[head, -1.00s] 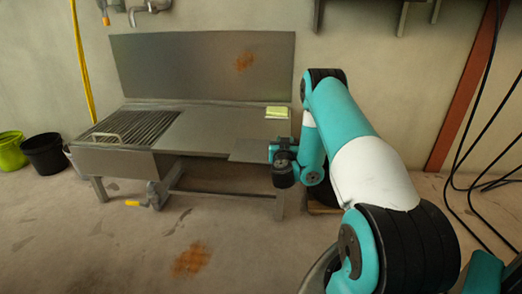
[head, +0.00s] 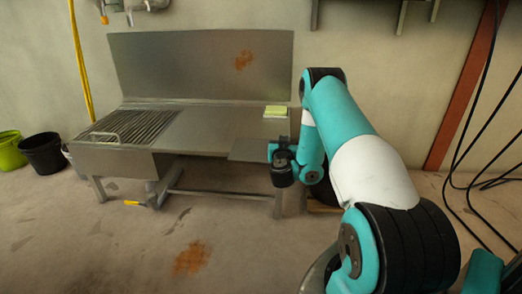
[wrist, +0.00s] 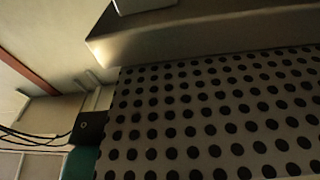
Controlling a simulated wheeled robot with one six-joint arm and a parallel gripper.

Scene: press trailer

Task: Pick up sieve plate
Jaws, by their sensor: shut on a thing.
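The sieve plate (wrist: 210,115) fills much of the wrist view as a grey sheet with rows of dark round holes. In the head view it is a flat grey plate (head: 248,149) at the front right of the steel table, seen almost edge-on, so its holes do not show. My gripper (head: 272,153) is shut on the plate's right edge. A dark part of my gripper (wrist: 90,127) shows at the plate's left edge in the wrist view. Whether the plate touches the table cannot be told.
The steel table (head: 205,132) has a slatted grate (head: 140,124) with a handle on its left. A yellow-green sponge (head: 276,110) lies at its back right. Black (head: 43,153) and green (head: 9,150) buckets stand at left. Black cables (head: 480,110) hang at right.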

